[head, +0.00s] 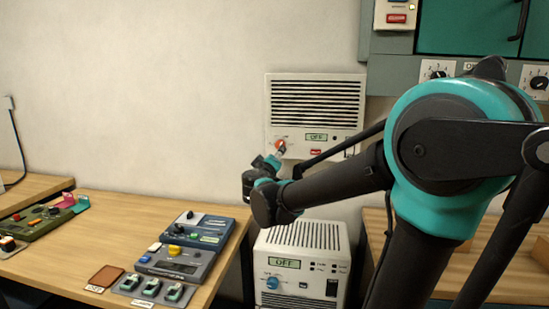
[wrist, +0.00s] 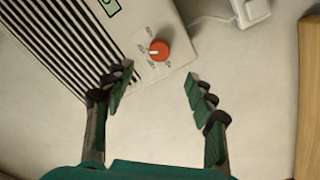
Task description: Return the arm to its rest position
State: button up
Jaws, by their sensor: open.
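My arm reaches from the right of the head view toward the wall. My gripper (head: 266,165) is at its end, just below the left part of a white louvred wall unit (head: 317,100). In the wrist view my gripper (wrist: 160,76) is open and empty, its two green-padded fingers spread apart. An orange-red knob (wrist: 159,50) on the wall unit shows just beyond the gap between the fingertips, with no finger seen touching it. The knob also shows in the head view (head: 280,146), right above the gripper. The unit's display (head: 317,137) reads OFF.
Below stands a white floor unit (head: 302,262) with a blue knob and a display reading OFF. A wooden table (head: 110,225) at left bears control boxes and small devices. A teal cabinet (head: 466,25) hangs at upper right.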

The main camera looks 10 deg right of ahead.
jog(key=s+d+f+m+g, duration=0.35)
jog(key=s+d+f, duration=0.35)
jog(key=f, duration=0.3)
jog(key=s+d+f+m+g, duration=0.2)
jog(key=s+d+f+g, duration=0.4)
jog(key=f, duration=0.4)
jog(key=s+a+f+g+y, duration=0.1)
jog(key=s+a+f+y, duration=0.1)
jog(key=s+f, duration=0.4)
jog(key=s+a+f+g+y, duration=0.2)
jog(key=s+f, duration=0.5)
jog(key=s, duration=0.4)
jog(key=shift+a+f+y, duration=0.15)
jog(key=shift+a+y, duration=0.6)
jog(key=shift+y, duration=0.05)
jog(key=shift+w+g, duration=0.1)
jog(key=shift+g, duration=0.15)
